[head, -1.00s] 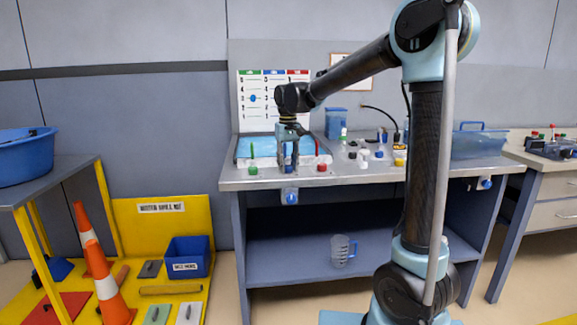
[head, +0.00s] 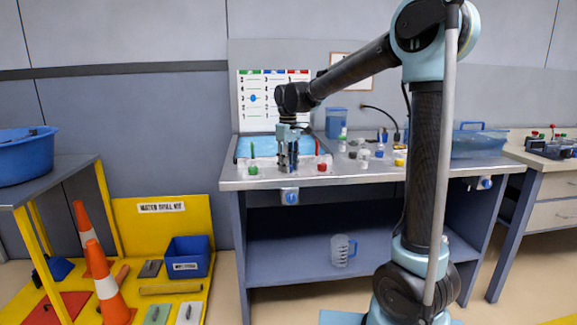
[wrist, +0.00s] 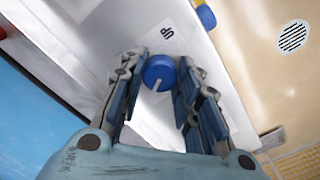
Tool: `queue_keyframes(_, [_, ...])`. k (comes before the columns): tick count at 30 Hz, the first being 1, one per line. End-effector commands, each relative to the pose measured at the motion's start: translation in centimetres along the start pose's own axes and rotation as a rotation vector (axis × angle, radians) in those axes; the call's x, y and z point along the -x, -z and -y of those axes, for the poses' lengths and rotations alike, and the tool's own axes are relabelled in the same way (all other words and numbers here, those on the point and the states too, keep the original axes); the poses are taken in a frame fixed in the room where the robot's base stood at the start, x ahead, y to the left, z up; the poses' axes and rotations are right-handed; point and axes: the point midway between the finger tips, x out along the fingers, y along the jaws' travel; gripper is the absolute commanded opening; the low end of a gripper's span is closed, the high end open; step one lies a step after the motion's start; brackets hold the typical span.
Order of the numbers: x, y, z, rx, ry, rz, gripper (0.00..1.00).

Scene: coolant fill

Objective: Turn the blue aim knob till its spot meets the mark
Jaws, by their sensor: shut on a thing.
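The blue aim knob (wrist: 158,73) shows in the wrist view as a round blue cap with a pale line on it, pointing to the lower left. My gripper (wrist: 161,66) has a finger on each side of the knob and is shut on it. In the head view my gripper (head: 289,165) points down at the bench's front, and its fingers hide the knob. A white wall chart (head: 273,112) with green, blue and red headings stands behind. A blue spot (head: 253,98) lies on its left column. I cannot make out which mark belongs to this knob.
A green knob (head: 253,168) and a red knob (head: 322,167) stand close on either side of my gripper. Several small bottles and caps crowd the bench to the right. A blue tray (head: 243,146) lies behind.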

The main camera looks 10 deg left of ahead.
Motion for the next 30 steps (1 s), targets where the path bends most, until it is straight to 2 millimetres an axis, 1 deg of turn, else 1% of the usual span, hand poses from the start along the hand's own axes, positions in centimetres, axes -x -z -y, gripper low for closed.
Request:
queue_keyframes(9, [0.0,-0.07,-0.19,0.118,-0.003,0.001,0.06])
queue_keyframes(24, [0.01,-0.07,-0.24,0.139,-0.004,0.002,0.06])
queue_keyframes(25, [0.01,-0.07,-0.25,0.139,-0.004,0.002,0.32])
queue_keyframes(26, [0.01,-0.07,-0.24,0.139,-0.004,0.001,0.39])
queue_keyframes(27, [0.01,-0.07,-0.22,0.139,-0.003,0.001,0.48])
queue_keyframes(28, [0.01,-0.06,-0.21,0.139,-0.003,0.001,0.51])
queue_keyframes(30, [0.01,-0.05,-0.17,0.139,-0.003,0.001,0.51])
